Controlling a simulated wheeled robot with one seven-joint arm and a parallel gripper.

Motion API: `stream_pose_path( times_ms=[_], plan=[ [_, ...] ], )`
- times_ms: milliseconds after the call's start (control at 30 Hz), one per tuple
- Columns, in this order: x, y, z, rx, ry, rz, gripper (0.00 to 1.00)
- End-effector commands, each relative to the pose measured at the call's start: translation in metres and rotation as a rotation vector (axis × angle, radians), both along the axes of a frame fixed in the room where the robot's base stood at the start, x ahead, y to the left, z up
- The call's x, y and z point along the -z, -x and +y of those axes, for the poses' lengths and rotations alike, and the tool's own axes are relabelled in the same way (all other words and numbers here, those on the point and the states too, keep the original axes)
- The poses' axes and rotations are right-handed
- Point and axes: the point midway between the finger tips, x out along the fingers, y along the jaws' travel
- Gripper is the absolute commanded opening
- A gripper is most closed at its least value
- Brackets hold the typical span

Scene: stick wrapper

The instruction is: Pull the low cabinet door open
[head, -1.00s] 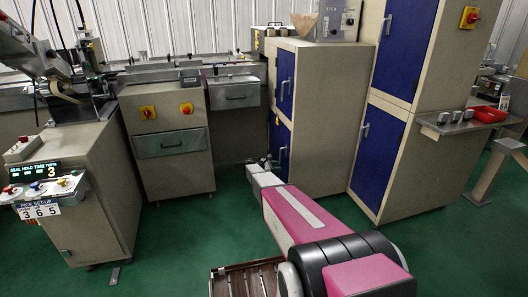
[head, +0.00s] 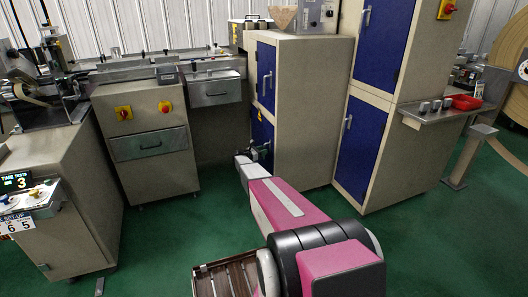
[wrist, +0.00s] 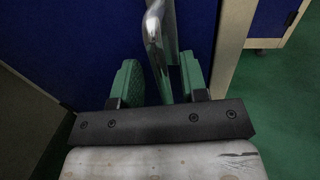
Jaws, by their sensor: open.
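The low blue cabinet door (head: 262,129) is on the lower front of the beige cabinet in the middle of the head view. It looks closed there, with its lower part hidden by my arm. My gripper (wrist: 159,64) is in front of this door. In the wrist view its two green fingers are open, one on each side of the shiny metal door handle (wrist: 153,32). The handle runs down between the fingers. I cannot tell whether either finger touches it. The blue door (wrist: 90,40) fills the background.
An upper blue door (head: 265,75) is above the low one. A taller cabinet with another low blue door (head: 359,150) stands to the right. A beige machine with a drawer (head: 150,145) stands to the left. Green floor (head: 420,245) is clear at the front right.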

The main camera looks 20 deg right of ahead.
Motion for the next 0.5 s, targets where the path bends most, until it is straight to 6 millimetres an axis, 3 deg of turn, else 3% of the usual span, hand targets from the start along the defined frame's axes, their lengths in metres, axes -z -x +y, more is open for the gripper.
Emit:
stream_pose_path(
  times_ms=[200, 467, 500],
  plan=[
    [-0.0001, -0.0033, -0.0123, -0.001, 0.000, 0.000, 0.40],
    [-0.0001, -0.0033, -0.0131, -0.001, 0.000, 0.000, 0.40],
    [-0.0001, -0.0033, -0.0131, -0.001, 0.000, 0.000, 0.30]
  ],
)
